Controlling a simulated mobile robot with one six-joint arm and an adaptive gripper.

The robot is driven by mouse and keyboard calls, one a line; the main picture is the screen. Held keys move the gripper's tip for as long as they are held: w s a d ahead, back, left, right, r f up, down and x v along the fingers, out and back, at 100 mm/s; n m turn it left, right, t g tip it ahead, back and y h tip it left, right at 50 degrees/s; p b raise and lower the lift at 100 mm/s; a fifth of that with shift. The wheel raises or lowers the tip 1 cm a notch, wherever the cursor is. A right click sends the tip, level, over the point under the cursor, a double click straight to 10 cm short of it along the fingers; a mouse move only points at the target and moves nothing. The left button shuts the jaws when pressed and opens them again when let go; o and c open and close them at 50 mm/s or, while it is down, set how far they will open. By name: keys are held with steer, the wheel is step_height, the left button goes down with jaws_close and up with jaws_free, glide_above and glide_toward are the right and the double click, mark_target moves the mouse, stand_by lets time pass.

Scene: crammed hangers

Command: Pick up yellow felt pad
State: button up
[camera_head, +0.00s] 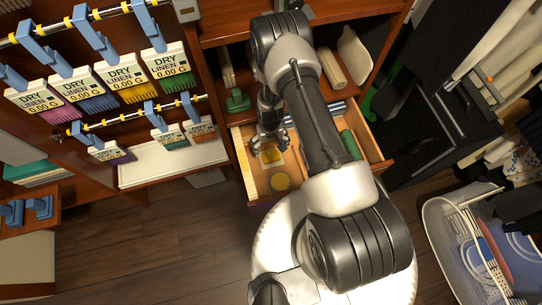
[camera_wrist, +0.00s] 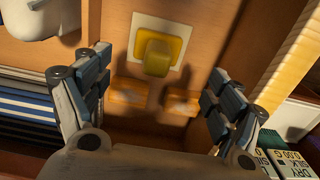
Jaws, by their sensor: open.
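The yellow felt pad (camera_wrist: 172,40) lies on the wooden drawer floor in the wrist view. It looks like a yellow square with a pale border and a raised yellow block on top. In the head view the pad (camera_head: 271,156) shows small, close to my gripper (camera_head: 268,148). In the wrist view my gripper (camera_wrist: 155,88) is open and empty. Its two dark fingers stand wide apart, to the left and right of and below the pad in the picture, not touching it. Two small orange-brown blocks (camera_wrist: 127,97) (camera_wrist: 181,103) lie between the fingers.
The open drawer (camera_head: 247,175) has side walls close to my gripper. Blue-and-white striped items (camera_wrist: 25,115) lie left in the wrist view. Hanging labelled brushes (camera_head: 165,62) stand left of the drawer.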

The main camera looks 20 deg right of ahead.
mark_target(271, 154)
steer(key=f+b, duration=0.1)
steer(key=f, duration=0.2)
steer(key=f+b, duration=0.1)
steer(key=f, duration=0.2)
steer(key=f+b, duration=0.1)
steer(key=f, duration=0.2)
steer(key=shift+w+d, duration=0.1)
steer(key=shift+d, duration=0.15)
steer(key=c, duration=1.3)
steer(key=shift+r, duration=0.15)
step_height(271, 154, up, 20)
steer(key=p, duration=0.6)
